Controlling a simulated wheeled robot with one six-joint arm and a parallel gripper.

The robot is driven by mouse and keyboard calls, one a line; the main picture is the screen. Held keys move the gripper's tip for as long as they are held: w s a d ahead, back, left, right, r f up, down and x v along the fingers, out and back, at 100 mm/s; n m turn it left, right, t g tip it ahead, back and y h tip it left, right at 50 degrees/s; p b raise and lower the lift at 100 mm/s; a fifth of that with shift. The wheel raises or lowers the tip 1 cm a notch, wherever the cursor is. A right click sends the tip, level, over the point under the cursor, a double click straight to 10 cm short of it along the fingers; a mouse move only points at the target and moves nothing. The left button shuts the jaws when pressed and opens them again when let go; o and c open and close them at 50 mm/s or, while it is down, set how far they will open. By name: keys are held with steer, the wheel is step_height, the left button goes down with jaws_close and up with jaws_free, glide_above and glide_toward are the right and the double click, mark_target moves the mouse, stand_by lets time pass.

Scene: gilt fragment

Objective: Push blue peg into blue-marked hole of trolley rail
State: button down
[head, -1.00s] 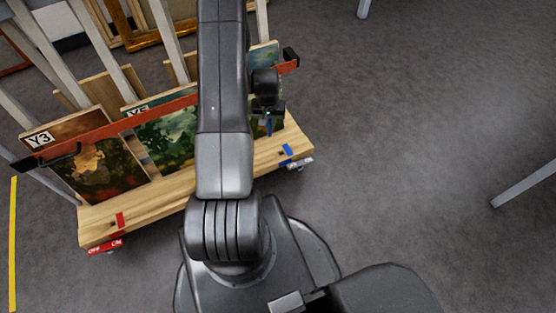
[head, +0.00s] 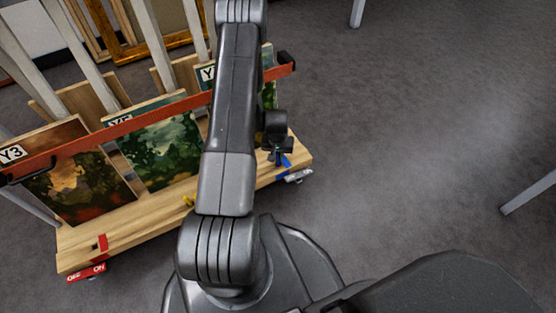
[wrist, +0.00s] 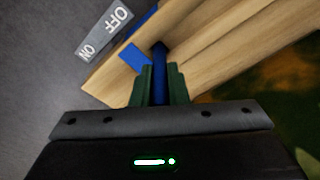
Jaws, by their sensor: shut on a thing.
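My gripper (wrist: 160,85) has its dark green fingers shut on the blue peg (wrist: 159,72), which points away from the wrist toward the wooden trolley rail (wrist: 215,55). The peg's far end is at or over a dark spot beside a blue mark (wrist: 134,57) on the rail; I cannot tell whether it has entered the hole. In the head view my gripper (head: 275,157) is at the right end of the rail (head: 140,222), close by the blue mark (head: 285,161). The peg is barely visible there.
The trolley holds paintings (head: 160,150) behind a red bar (head: 130,124). A red mark (head: 102,243) and a yellow mark (head: 188,201) lie further left on the rail. A grey OFF/ON pedal (wrist: 105,30) is beside the rail's edge. Open floor lies to the right.

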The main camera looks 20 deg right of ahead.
steer(key=shift+f, duration=1.2)
steer(key=shift+f+b, duration=0.2)
steer(key=shift+b, duration=0.25)
steer(key=c, duration=1.4)
jaws_free()
steer(key=shift+c, duration=0.2)
steer(key=shift+r, duration=0.1)
step_height(320, 180, up, 12)
steer(key=s+p, duration=0.1)
steer(key=p, duration=0.3)
steer(key=shift+a, duration=0.35)
